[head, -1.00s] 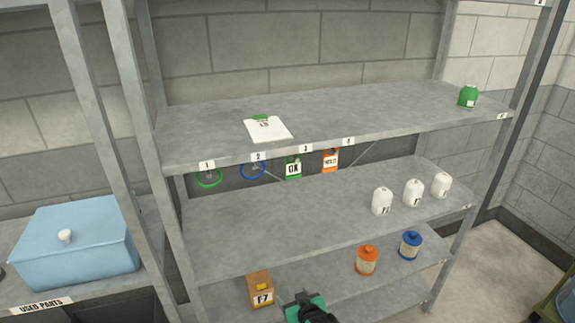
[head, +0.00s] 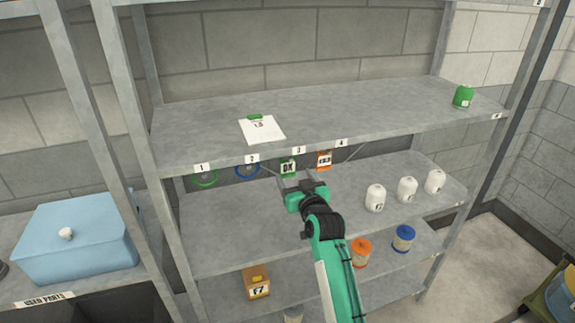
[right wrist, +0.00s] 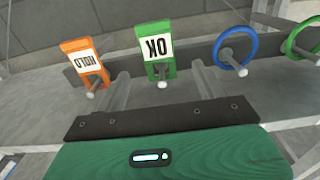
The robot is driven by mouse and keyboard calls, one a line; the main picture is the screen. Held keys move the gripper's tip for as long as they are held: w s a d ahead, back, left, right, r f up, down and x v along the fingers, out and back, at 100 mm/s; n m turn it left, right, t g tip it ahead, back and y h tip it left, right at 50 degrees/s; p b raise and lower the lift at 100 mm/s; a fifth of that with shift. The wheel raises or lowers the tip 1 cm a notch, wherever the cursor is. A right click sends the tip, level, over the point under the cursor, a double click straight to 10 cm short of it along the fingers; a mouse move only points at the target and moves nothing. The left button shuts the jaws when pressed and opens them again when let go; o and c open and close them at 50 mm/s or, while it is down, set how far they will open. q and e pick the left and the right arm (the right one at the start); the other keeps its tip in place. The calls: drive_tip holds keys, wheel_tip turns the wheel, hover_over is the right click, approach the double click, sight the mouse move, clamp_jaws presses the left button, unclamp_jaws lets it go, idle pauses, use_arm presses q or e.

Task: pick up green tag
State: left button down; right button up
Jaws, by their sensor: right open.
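The green tag (head: 288,167), marked OK, hangs on a peg under the front edge of the upper shelf, below label 3. In the right wrist view the green tag (right wrist: 157,65) appears upside down, with the pale peg end poking out of it. My right gripper (head: 291,180) is open and empty, just in front of and below the tag. In the right wrist view the two fingers (right wrist: 159,84) point toward the tag, one on each side. I cannot tell whether they reach around it. My left gripper is out of view.
An orange HOLD tag (head: 324,160) hangs close beside, with a blue ring (head: 247,170) and a green ring (head: 205,179) on the other side. White containers (head: 407,189) stand on the middle shelf, orange (head: 361,252) and blue (head: 403,238) ones lower.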

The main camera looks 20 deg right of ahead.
sight(288, 164)
drive_tip(key=shift+w+r+p, duration=0.2)
drive_tip(key=shift+w+p, duration=0.35)
drive_tip(key=shift+w, duration=0.55)
drive_tip(key=w+p, duration=0.1)
drive_tip(key=w, duration=0.2)
drive_tip(key=shift+f, duration=0.1)
drive_tip(key=shift+w+f+p, duration=0.1)
drive_tip(key=shift+w+p, duration=0.2)
drive_tip(key=shift+w, duration=0.25)
drive_tip(key=shift+c, duration=0.2)
drive_tip(key=c, duration=1)
